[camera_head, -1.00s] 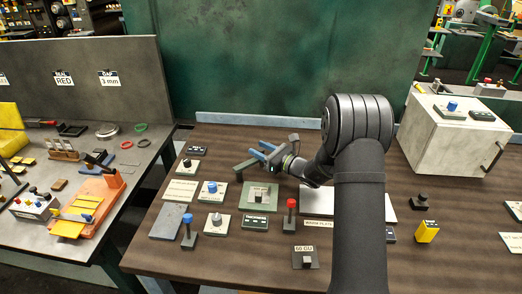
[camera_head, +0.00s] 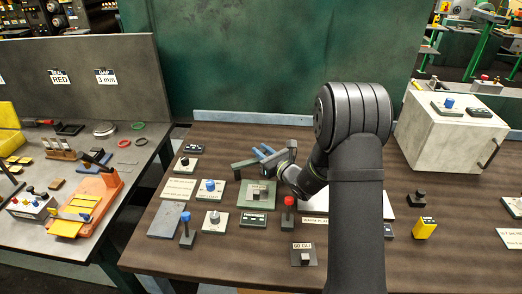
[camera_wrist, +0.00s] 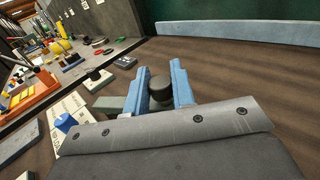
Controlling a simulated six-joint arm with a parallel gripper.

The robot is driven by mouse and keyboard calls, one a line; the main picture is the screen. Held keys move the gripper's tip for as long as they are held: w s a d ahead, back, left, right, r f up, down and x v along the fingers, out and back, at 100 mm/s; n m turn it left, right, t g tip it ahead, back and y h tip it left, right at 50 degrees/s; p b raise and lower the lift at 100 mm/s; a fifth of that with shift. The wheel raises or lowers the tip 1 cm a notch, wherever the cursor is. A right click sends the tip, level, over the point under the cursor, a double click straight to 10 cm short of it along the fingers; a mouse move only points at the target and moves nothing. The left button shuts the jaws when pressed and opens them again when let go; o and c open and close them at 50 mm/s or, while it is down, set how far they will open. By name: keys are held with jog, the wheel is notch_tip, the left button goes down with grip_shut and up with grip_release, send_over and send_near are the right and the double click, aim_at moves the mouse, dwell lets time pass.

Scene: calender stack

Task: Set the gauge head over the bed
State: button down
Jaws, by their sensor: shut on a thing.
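The gauge head, a dark grey-green bracket (camera_head: 244,163), is at the middle of the table, at the far edge of the green plate. My gripper (camera_head: 263,151) has blue fingers, shut on the black knob of the gauge head. In the wrist view the knob (camera_wrist: 160,90) sits between the fingertips (camera_wrist: 161,88), and part of the bracket (camera_wrist: 109,103) shows to their left. The bed seems to be the square green plate (camera_head: 247,203) with a small grey block on it. My gripper and arm hide the bracket's right side; I cannot tell whether its feet touch the table.
A red-topped post (camera_head: 288,202) stands right of the plate, and a blue-topped post (camera_head: 187,225) at front left. A THICKNESS display (camera_head: 253,221) lies before the plate. A white cabinet (camera_head: 450,140) stands at back right. A low blue-grey rail (camera_head: 250,117) runs behind.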

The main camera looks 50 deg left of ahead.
jog(key=c, duration=1.3)
grip_release()
jog(key=shift+d, duration=0.1)
jog(key=d, duration=0.7)
jog(key=shift+s+d, duration=0.1)
jog(key=shift+d, duration=0.1)
